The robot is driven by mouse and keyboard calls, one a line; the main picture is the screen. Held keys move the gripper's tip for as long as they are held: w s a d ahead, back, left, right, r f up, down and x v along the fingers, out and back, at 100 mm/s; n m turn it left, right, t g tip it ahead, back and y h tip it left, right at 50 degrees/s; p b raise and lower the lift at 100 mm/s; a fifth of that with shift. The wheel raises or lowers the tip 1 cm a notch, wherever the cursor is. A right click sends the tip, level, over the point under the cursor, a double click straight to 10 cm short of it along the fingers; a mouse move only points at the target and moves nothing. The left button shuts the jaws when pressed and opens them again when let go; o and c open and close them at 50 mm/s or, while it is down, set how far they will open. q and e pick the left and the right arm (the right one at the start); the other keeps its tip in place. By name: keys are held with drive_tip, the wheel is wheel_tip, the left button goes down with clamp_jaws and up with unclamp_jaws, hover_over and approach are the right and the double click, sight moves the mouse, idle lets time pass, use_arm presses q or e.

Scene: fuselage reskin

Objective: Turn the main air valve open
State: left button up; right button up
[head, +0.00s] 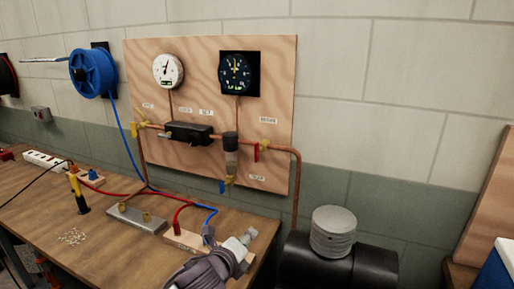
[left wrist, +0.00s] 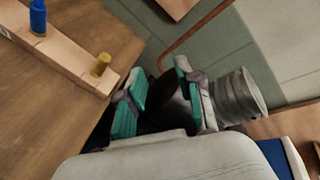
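A wooden panel (head: 210,62) on the wall carries copper pipework with small valves. A yellow valve handle (head: 140,128) is at the left of the pipe. A red valve handle (head: 257,151) is at the right, pointing down. A blue valve handle (head: 222,186) hangs low under the filter. The valve labels are too small to read surely. My left gripper (head: 243,241) is over the table's right end, below and apart from the panel. The left wrist view shows its teal-padded fingers (left wrist: 160,70) spread and empty. My right gripper is out of view.
A black tank (head: 375,268) with a ribbed grey cylinder (head: 333,231) stands right of the wooden table (head: 40,205). A metal manifold (head: 135,218), red and blue hoses and a wooden block (head: 183,239) lie on the table. A white gauge (head: 168,70) and black gauge (head: 235,73) are above the pipes.

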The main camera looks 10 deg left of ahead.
use_arm(q)
drive_tip(key=w+a+r+m+t, duration=0.2)
drive_tip(key=w+r+m, duration=0.4)
drive_tip(key=r+m, duration=0.15)
drive_tip(key=m+t+h, duration=0.1)
drive_tip(key=m+t, duration=0.1)
drive_tip(key=m, duration=0.3)
approach(256, 148)
drive_tip(key=w+p, duration=0.1)
drive_tip(key=w, duration=0.2)
drive_tip(key=w+d, duration=0.1)
drive_tip(key=w, duration=0.3)
drive_tip(key=w+d+p, duration=0.1)
drive_tip(key=w, duration=0.2)
drive_tip(key=shift+w+r+p, duration=0.2)
drive_tip(key=shift+w+p, duration=0.1)
drive_tip(key=shift+w, duration=0.05)
clamp_jaws()
